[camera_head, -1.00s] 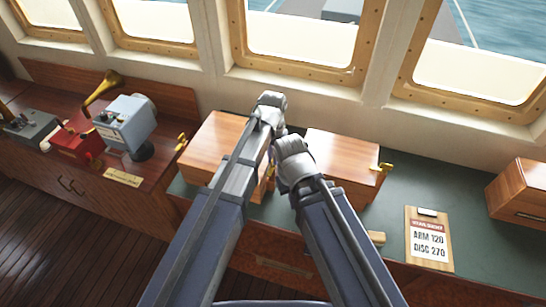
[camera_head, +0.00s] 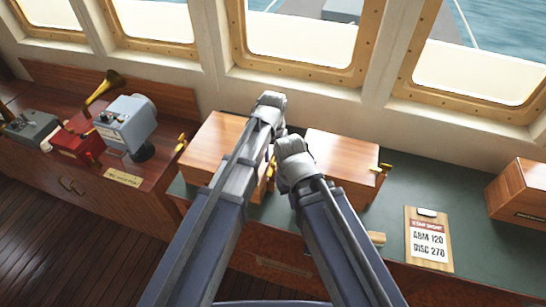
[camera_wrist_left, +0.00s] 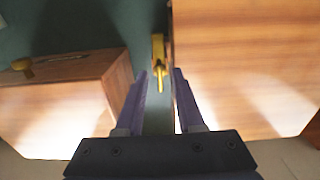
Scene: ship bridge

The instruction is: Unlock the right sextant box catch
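The left wooden box (camera_head: 205,148) stands on the green counter with a brass catch (camera_head: 181,144) at its left side. Another brass catch (camera_head: 270,172) shows at its right side, partly hidden by my arms. In the left wrist view, a yellow brass catch (camera_wrist_left: 159,62) stands beside the edge of the larger wooden box (camera_wrist_left: 245,62). My left gripper (camera_wrist_left: 161,72) is open, its two fingers apart with the catch in line with the gap between their tips. I cannot tell whether they touch it. My right gripper is hidden behind its wrist in the head view.
Another wooden box (camera_head: 345,155) stands just right, with a brass catch (camera_head: 385,168). A clipboard (camera_head: 428,240) lies on the counter (camera_head: 450,185). A further box (camera_head: 520,190) is at far right. My two arms are close together over the gap between the boxes.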

